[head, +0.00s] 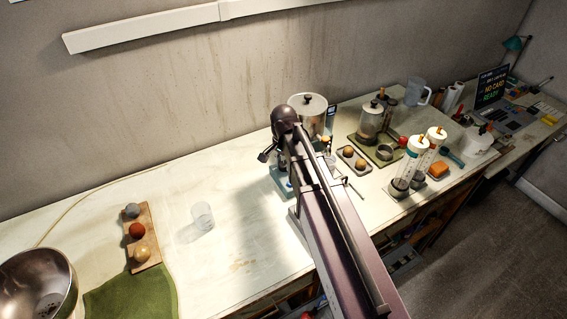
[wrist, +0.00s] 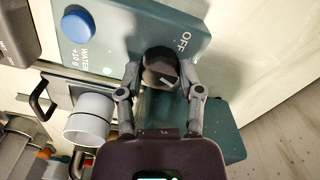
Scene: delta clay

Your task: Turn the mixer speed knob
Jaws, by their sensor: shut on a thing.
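In the wrist view, the dark round speed knob (wrist: 158,69) with a white pointer mark sits on the teal mixer panel (wrist: 205,25). The word OFF is printed beside it. My gripper (wrist: 161,76) has a finger on each side of the knob and is shut on it. The pointer mark slants and is not aimed straight at OFF. In the head view, my arm covers most of the mixer; part of its teal base (head: 281,183) shows. The knob and fingertips are hidden there.
A blue button (wrist: 77,25) labelled WATER is on the same panel. A white cup (wrist: 87,120) is near the left finger. A clear cup (head: 203,215) stands on the open bench to the left.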

